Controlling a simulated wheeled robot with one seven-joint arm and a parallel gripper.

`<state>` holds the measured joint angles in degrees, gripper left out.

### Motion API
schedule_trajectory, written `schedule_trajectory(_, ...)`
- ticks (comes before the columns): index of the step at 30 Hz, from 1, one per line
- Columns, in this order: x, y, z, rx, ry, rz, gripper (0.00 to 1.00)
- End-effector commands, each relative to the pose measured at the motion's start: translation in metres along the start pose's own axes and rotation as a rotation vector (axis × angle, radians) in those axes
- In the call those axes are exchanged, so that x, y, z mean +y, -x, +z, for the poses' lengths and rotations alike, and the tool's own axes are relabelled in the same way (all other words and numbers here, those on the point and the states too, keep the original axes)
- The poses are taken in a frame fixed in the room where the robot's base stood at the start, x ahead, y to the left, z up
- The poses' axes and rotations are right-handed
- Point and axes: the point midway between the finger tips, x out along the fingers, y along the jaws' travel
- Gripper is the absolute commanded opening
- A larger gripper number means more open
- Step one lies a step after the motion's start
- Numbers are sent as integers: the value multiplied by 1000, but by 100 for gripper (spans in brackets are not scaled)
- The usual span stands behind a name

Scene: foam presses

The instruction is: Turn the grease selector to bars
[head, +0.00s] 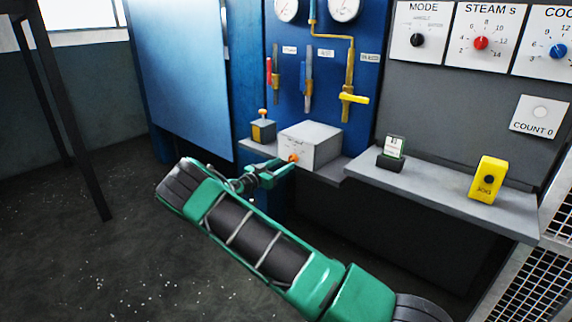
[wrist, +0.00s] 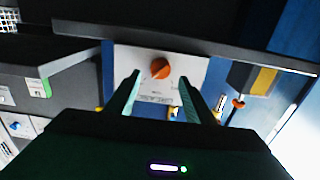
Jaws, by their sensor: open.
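The grease selector looks to be the orange knob (head: 293,158) on the front of a pale grey box (head: 322,146) on the shelf by the blue panel. In the wrist view the orange knob (wrist: 160,68) sits on a white plate (wrist: 190,66) with small print too blurred to read. I cannot tell which mark the knob points at. My gripper (head: 284,168) is at the box's front, close to the knob. In the wrist view my gripper (wrist: 159,81) is open, its fingertips either side of the knob's near edge with nothing held. Contact cannot be told.
A dark box with a yellow band and orange button (head: 263,128) stands left of the grey box. A small card holder (head: 392,152) and a yellow unit (head: 487,180) sit on the right shelf (head: 440,194). Pipes with a yellow lever (head: 354,98) hang above.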

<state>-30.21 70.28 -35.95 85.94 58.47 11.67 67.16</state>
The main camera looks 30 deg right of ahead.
Motion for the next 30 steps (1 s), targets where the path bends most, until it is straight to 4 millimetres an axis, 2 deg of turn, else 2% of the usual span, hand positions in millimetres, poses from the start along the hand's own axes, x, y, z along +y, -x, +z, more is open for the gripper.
schedule_trajectory(3, 0, -20, 0, 0, -1, 1, 48)
schedule_trajectory(9, 0, -39, 0, -1, 0, -1, 48)
schedule_trajectory(20, 0, -45, 0, -1, 1, -1, 48)
schedule_trajectory(21, 0, -45, 0, -1, 1, 0, 46)
schedule_trajectory(26, 0, -45, 0, -1, 1, 0, 8)
schedule_trajectory(27, 0, -45, 0, -1, 1, 0, 7)
schedule_trajectory(28, -4, -35, 0, -1, 1, -2, 7)
schedule_trajectory(30, -1, -41, 0, -2, 2, 0, 7)
